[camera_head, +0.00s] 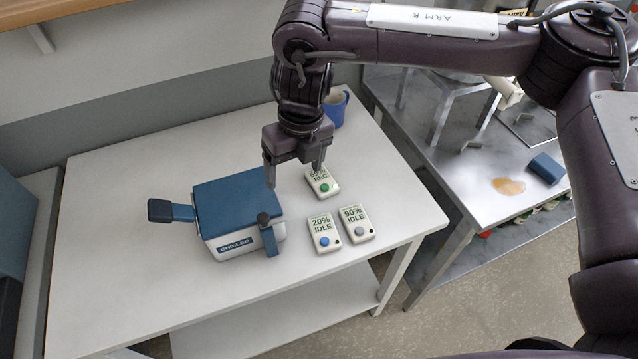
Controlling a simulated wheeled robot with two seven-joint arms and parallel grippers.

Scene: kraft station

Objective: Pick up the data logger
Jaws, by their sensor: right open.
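Three small white data loggers lie on the white table, right of the cooler box. One logger (323,186) has a green button and reads "REC"; its top edge is partly hidden by my gripper. A second logger (324,233) has a blue button and reads "20% IDLE". A third logger (356,225) has a grey button and reads "90% IDLE". My right gripper (296,176) is open, pointing down over the table, between the cooler box and the "REC" logger. Its right finger is near that logger's top edge; I cannot tell whether they touch. My left gripper is not in view.
A blue-lidded box (238,205) marked "CHILLED", with handles at its sides, stands close left of the loggers. A blue mug (336,107) stands at the back. A metal table (450,150) on the right holds a blue block (546,168) and a brown spill (508,187). The white table's left side is clear.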

